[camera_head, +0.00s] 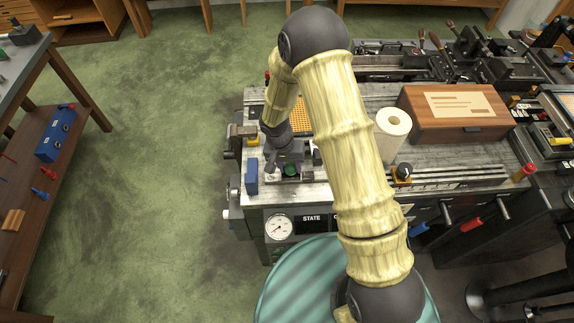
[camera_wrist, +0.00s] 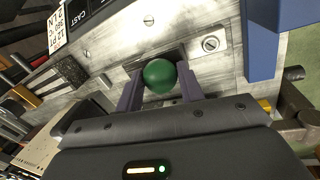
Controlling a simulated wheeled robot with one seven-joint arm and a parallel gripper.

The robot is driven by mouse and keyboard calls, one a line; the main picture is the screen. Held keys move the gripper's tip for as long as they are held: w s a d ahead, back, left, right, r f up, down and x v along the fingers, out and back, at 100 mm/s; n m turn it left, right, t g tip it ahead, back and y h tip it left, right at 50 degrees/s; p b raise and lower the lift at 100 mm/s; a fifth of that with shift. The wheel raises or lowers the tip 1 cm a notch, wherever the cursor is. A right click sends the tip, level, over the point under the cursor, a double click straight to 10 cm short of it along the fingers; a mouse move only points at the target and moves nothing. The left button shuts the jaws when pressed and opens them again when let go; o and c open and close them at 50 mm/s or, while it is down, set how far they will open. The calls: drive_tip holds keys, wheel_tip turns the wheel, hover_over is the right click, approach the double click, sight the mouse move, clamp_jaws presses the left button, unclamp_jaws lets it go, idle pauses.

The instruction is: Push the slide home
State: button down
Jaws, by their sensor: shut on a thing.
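A round green knob (camera_head: 290,170) sits at the near left end of the grey metal bench. It also shows in the wrist view (camera_wrist: 160,75), in front of a metal plate with a slotted screw. My gripper (camera_head: 291,163) reaches down over it from behind. In the wrist view my gripper (camera_wrist: 158,88) has one dark finger on each side of the knob and is shut on it. The slide itself is mostly hidden behind the knob and my fingers, so I cannot tell how far in it stands.
A blue block (camera_head: 251,178) stands just left of my gripper and shows in the wrist view (camera_wrist: 262,40). A gauge (camera_head: 279,228) and a STATE panel (camera_head: 311,218) are on the front face. A paper roll (camera_head: 394,122) and wooden box (camera_head: 470,130) stand right of my arm.

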drive_tip(key=shift+d, duration=0.25)
drive_tip(key=c, duration=0.9)
unclamp_jaws()
drive_tip(key=shift+r, duration=0.1)
drive_tip(key=a+r+b, duration=0.3)
drive_tip(key=r, duration=1.4)
drive_tip(key=shift+w, duration=0.25)
drive_tip(key=shift+a, duration=0.1)
drive_tip(key=shift+c, duration=0.2)
